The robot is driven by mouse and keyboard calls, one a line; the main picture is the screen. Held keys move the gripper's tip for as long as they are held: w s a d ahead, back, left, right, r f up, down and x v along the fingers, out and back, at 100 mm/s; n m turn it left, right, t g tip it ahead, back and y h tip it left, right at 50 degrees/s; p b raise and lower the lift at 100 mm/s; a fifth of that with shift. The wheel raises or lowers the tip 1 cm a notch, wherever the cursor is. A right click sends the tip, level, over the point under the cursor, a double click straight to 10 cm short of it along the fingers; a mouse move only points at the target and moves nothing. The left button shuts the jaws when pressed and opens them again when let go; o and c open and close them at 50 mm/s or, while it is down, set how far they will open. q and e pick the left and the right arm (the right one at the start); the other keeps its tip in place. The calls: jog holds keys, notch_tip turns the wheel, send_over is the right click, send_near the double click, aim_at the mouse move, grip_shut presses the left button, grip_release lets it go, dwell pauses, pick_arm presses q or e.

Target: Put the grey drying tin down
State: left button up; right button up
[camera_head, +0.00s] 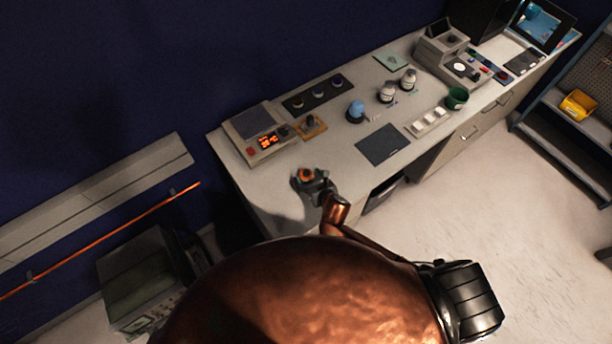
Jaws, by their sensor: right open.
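The grey drying tin (306,174) appears as a small round thing with an orange middle, near the front left of the bench. My right gripper (309,180) is open around or right beside it, and its fingers partly hide it. I cannot tell whether the fingers touch the tin, or whether it rests fully on the bench top. My left gripper is not in view.
The bench (272,194) is bare around the gripper.

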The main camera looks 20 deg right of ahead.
jog(key=shift+x, duration=1.5)
jog(key=shift+c, duration=0.2)
jog(key=c, duration=1.3)
jog(key=shift+c, duration=0.2)
